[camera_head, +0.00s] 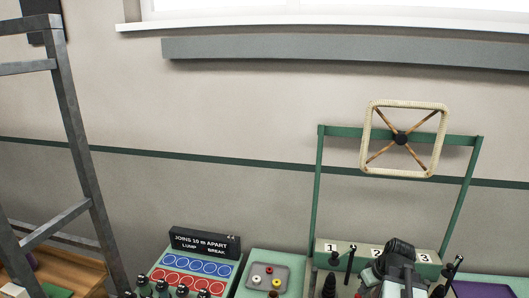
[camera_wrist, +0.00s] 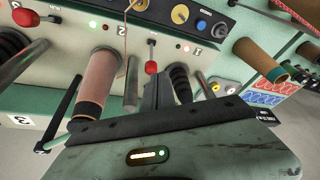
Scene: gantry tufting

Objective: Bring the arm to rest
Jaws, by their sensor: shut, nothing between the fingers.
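My gripper shows in the wrist view as dark fingers (camera_wrist: 157,84) close together at the middle, with nothing held between them. They sit over a pale green panel (camera_wrist: 60,75) with numbered stations, near a red-tipped lever (camera_wrist: 151,66) and a black ribbed post (camera_wrist: 181,83). In the head view my arm (camera_head: 397,268) rises at the lower right, in front of the numbered green stand (camera_head: 330,246). The fingertips cannot be made out there.
A brown spool (camera_wrist: 96,85) stands left of the fingers, another (camera_wrist: 259,60) to the right. In the head view a cord-wrapped square frame (camera_head: 402,103) hangs on a green rack (camera_head: 318,190).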

